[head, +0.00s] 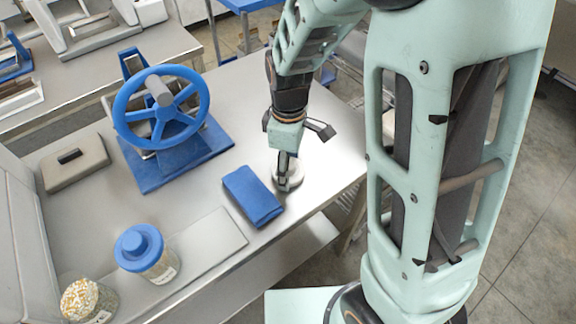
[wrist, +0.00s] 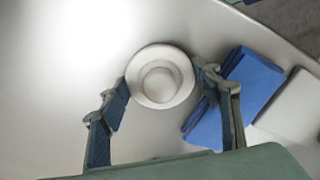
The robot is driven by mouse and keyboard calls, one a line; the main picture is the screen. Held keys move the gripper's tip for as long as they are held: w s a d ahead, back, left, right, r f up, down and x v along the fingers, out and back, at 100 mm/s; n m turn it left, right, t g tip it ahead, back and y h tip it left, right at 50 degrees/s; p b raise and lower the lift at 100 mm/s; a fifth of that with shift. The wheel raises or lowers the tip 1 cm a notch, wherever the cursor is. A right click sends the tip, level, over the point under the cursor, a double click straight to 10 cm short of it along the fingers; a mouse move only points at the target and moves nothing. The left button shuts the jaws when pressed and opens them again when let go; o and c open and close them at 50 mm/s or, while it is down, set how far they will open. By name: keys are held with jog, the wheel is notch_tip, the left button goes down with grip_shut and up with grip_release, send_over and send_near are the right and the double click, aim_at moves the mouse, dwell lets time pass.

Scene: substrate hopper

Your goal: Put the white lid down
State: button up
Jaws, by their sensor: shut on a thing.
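The white lid (head: 296,179) is a round disc with a raised round knob. It is at my gripper, over the right part of the metal table (head: 335,135). In the wrist view the lid (wrist: 160,76) sits between the two fingers of my gripper (wrist: 163,84), which are shut on its sides. In the head view my gripper (head: 287,170) points down and hides part of the lid. The lid looks level and at or just above the table top; I cannot tell whether it touches.
A folded blue cloth (head: 252,196) lies just left of the lid. Further left are a blue handwheel (head: 161,107) on a blue base, a grey lidded box (head: 74,163), a blue-capped jar (head: 146,252) and an open jar of grains (head: 90,300). Bare table lies behind and right.

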jog(key=shift+f, duration=0.15)
jog(key=o, duration=0.8)
jog(key=shift+o, duration=0.2)
notch_tip(320, 180, up, 12)
jog(key=p, duration=0.1)
jog(key=shift+r, duration=0.2)
